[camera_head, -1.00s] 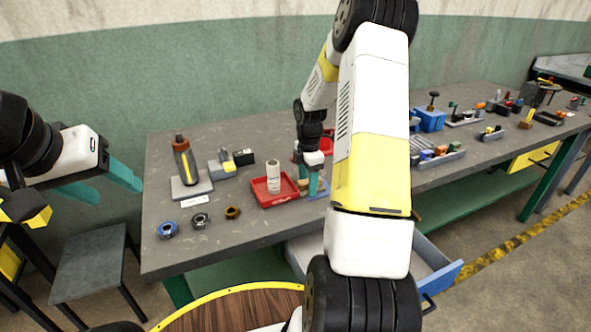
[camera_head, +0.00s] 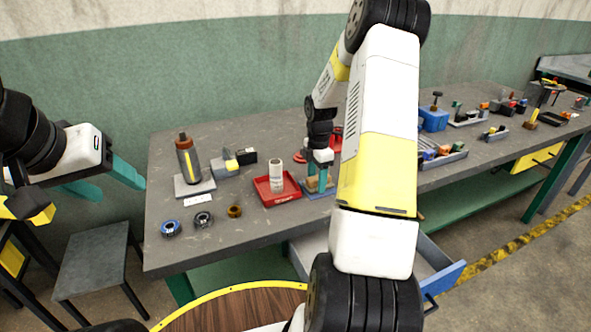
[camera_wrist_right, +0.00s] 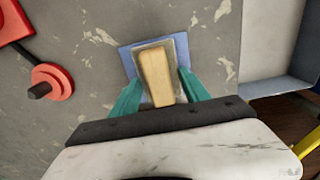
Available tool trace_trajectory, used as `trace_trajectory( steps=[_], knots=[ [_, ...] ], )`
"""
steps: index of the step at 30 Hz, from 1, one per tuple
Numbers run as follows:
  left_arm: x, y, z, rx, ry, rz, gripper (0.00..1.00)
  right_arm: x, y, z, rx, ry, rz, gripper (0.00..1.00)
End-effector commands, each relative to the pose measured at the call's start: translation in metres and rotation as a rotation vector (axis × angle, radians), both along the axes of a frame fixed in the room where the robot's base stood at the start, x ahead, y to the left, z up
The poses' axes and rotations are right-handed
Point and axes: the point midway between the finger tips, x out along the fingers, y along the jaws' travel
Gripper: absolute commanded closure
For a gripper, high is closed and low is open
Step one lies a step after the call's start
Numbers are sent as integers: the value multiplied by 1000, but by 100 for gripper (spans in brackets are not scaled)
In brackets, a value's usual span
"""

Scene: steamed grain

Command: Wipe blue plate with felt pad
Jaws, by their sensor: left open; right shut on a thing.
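The blue plate (camera_wrist_right: 127,58) lies flat on the grey table, and its edge also shows in the head view (camera_head: 308,196). The felt pad (camera_wrist_right: 156,75), with a tan wooden block on a darker base, sits over the plate in the right wrist view. My right gripper (camera_wrist_right: 157,82) is shut on the pad, one teal finger on each side. In the head view my right gripper (camera_head: 320,182) points down at the plate; whether the pad presses on it I cannot tell. My left gripper (camera_head: 120,190) is open and empty, left of the table.
A red tray (camera_head: 262,190) with a white cylinder (camera_head: 276,176) stands just left of the plate. A bottle (camera_head: 187,158) and several rings are further left. A red round part (camera_wrist_right: 55,82) lies near the plate. An open drawer (camera_head: 440,275) juts out in front.

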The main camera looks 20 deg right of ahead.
Motion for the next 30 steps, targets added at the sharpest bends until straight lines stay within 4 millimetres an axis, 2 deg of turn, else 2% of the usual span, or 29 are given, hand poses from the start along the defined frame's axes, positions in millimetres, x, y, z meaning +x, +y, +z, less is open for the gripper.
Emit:
trace_trajectory(
  steps=[8,21,30],
  knots=[
    [0,0,0,0,0,0,43,1,-2,4,-3,-3,-2,100],
    [0,0,0,0,0,0,43,1,-2,48,-3,-4,-4,100],
    [0,0,0,0,0,0,43,0,-2,61,-3,-2,-3,100]
  ],
)
